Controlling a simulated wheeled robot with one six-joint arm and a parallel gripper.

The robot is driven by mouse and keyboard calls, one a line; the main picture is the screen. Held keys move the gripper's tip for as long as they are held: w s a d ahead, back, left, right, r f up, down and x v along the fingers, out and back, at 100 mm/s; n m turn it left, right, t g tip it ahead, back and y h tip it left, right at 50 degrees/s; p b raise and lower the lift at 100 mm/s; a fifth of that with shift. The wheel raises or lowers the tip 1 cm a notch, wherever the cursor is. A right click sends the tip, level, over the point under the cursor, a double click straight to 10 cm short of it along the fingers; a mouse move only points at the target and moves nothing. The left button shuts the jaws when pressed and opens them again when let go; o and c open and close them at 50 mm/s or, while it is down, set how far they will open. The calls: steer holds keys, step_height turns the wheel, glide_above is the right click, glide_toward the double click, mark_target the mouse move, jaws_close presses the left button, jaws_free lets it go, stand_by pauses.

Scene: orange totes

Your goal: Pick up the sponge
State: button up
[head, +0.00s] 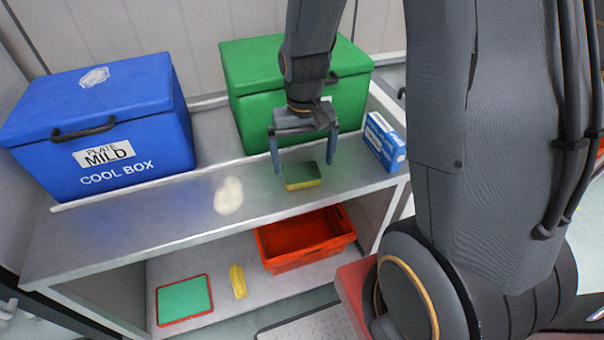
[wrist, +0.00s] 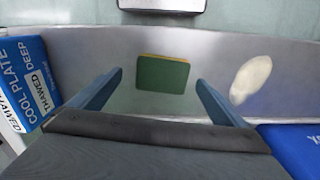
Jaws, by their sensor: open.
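The sponge (head: 302,176) is a small block with a green top and a yellow side. It lies flat on the upper grey metal shelf, in front of the green box. My gripper (head: 304,166) is open, with its two blue-grey fingers pointing down above and around the sponge's place. In the wrist view the sponge (wrist: 163,74) shows its green face, with a thin yellow edge at the top. It lies between the two spread fingertips (wrist: 159,78) and slightly beyond them. Neither finger is seen touching it.
A blue cool box (head: 98,128) stands at the left and a green box (head: 262,84) behind my gripper. A small blue-and-white carton (head: 384,142) is to the right. A pale oval item (head: 228,195) lies left of the sponge. An orange tote (head: 300,240) sits on the lower shelf.

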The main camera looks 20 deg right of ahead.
mark_target(301, 171)
steer(key=shift+w+a+f+p, duration=0.15)
steer(key=shift+f+p, duration=0.1)
steer(key=shift+f, duration=0.85)
steer(key=shift+w+a+f+p, duration=0.1)
steer(key=shift+f+p, duration=0.1)
steer(key=shift+f, duration=0.9)
steer(key=c, duration=1.1)
